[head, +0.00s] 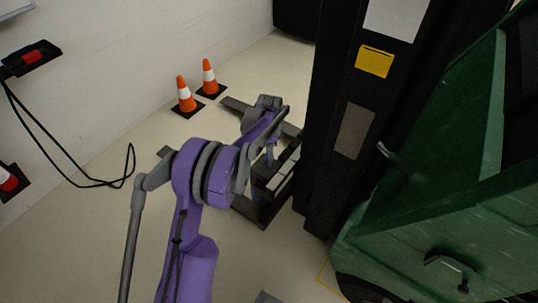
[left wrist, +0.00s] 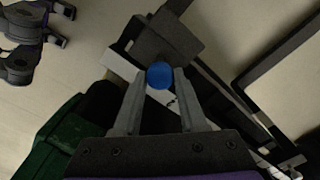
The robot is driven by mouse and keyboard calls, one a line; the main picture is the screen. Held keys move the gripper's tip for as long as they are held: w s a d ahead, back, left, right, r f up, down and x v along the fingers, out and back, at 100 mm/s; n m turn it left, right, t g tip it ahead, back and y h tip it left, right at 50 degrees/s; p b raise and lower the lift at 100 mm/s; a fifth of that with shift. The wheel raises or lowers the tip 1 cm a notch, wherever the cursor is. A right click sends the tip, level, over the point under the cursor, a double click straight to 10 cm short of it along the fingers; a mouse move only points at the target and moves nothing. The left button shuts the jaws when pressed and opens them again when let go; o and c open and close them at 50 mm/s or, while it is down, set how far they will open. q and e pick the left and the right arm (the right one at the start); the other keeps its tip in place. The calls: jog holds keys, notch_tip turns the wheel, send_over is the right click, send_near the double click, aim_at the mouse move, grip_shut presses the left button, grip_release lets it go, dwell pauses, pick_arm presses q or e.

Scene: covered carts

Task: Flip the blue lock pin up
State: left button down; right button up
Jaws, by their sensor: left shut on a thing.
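The blue lock pin (left wrist: 159,75) shows as a round blue knob in the left wrist view. It sits between the fingertips of my left gripper (left wrist: 159,88), which is shut on it. A dark block (left wrist: 165,42) and a pale plate lie just behind the knob. In the head view my left gripper (head: 269,152) reaches down at the dark low mechanism (head: 272,185) beside the black post; the pin cannot be made out clearly there. Whether the pin is up or down cannot be told. My right gripper is in neither view.
A tall black post (head: 335,120) stands just right of the gripper. A green covered cart (head: 440,235) fills the right side. Two orange cones (head: 184,95) stand by the wall, and a black cable (head: 75,182) lies on the floor. Floor at the left is mostly clear.

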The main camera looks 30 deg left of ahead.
pick_arm(q)
jog(key=shift+r, duration=0.1)
jog(key=shift+c, duration=2.3)
grip_release()
notch_tip(320, 180, up, 11)
jog(key=p, duration=0.1)
